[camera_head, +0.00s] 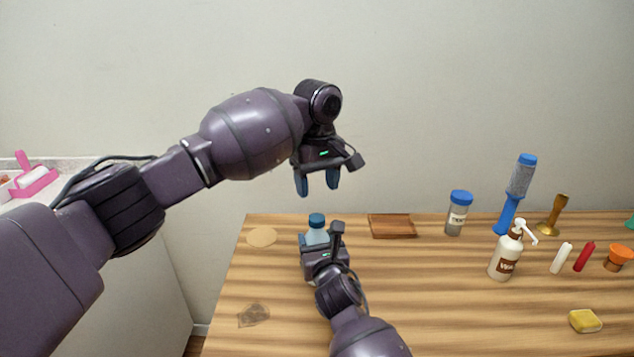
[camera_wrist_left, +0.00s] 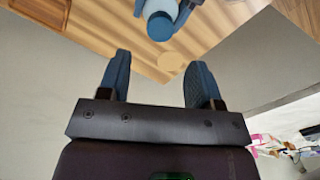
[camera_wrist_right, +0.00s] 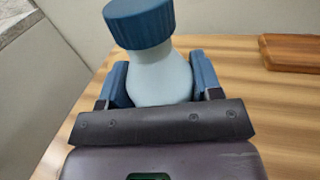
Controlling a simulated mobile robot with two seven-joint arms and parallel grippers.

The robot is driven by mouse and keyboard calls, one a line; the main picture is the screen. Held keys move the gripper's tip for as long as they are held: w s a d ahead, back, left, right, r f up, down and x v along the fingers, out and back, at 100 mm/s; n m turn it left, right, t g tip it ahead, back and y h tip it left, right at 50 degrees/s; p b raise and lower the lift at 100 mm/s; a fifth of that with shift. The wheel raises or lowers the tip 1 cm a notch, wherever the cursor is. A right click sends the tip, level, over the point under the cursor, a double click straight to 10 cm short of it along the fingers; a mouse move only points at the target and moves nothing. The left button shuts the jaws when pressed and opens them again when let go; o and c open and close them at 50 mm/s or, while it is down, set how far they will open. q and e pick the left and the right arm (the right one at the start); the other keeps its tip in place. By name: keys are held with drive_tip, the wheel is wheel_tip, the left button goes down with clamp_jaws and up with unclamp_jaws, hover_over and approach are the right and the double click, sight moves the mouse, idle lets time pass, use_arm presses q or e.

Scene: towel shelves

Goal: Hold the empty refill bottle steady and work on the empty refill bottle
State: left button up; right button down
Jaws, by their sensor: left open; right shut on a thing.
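The refill bottle (camera_head: 316,231) is pale blue with a dark blue screw cap (camera_wrist_right: 140,22) on top. It stands upright at the left part of the table. My right gripper (camera_head: 318,243) is shut on the bottle's body, one finger on each side in the right wrist view (camera_wrist_right: 160,82). My left gripper (camera_head: 318,186) is open and empty, pointing down in the air above the bottle. In the left wrist view the cap (camera_wrist_left: 160,26) shows beyond the open fingers (camera_wrist_left: 158,85), apart from them. The bottle's lower part is hidden by my right gripper.
On the wooden table (camera_head: 420,310) are a round tan disc (camera_head: 262,237), a brown board (camera_head: 392,226), a blue-lidded jar (camera_head: 458,213), a white pump bottle (camera_head: 506,254), a blue brush (camera_head: 516,190) and a yellow sponge (camera_head: 585,320).

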sight(317, 217)
use_arm(q)
drive_tip(key=n, duration=0.3)
drive_tip(key=shift+n, duration=0.3)
drive_tip(key=shift+f, duration=0.15)
drive_tip(key=shift+f, duration=3.9)
drive_tip(key=shift+c, duration=0.2)
